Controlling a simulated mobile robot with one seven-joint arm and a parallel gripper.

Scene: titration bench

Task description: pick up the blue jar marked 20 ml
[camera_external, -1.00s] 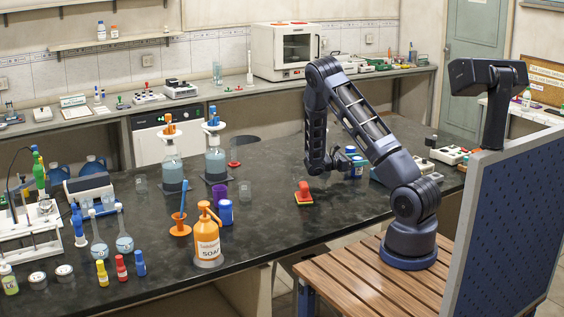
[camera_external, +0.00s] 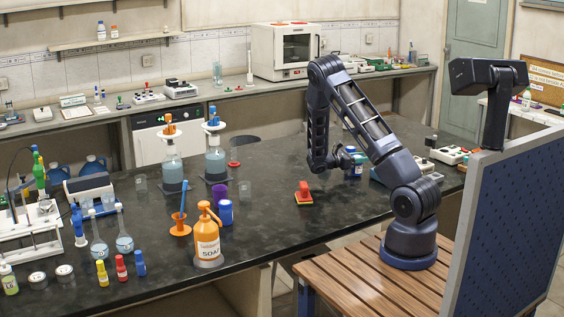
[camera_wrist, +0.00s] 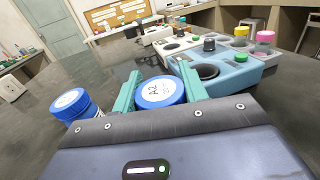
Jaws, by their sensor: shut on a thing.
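A jar with a blue lid (camera_wrist: 160,91) sits between the two teal fingers of my gripper (camera_wrist: 158,78) in the wrist view. The fingers are shut on its sides. The lid has a white label that seems to read "A2"; its smaller print is too small to read. A second blue-lidded jar (camera_wrist: 72,103) stands just to the left, outside the fingers, its label also unclear. In the external view my gripper (camera_external: 340,162) is low over the black bench by blue-topped jars (camera_external: 357,168), and my arm hides part of them.
A light-blue device (camera_wrist: 215,72) with a dark round plate stands close on the right in the wrist view. An orange soap bottle (camera_external: 207,240) and glassware stand further left.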

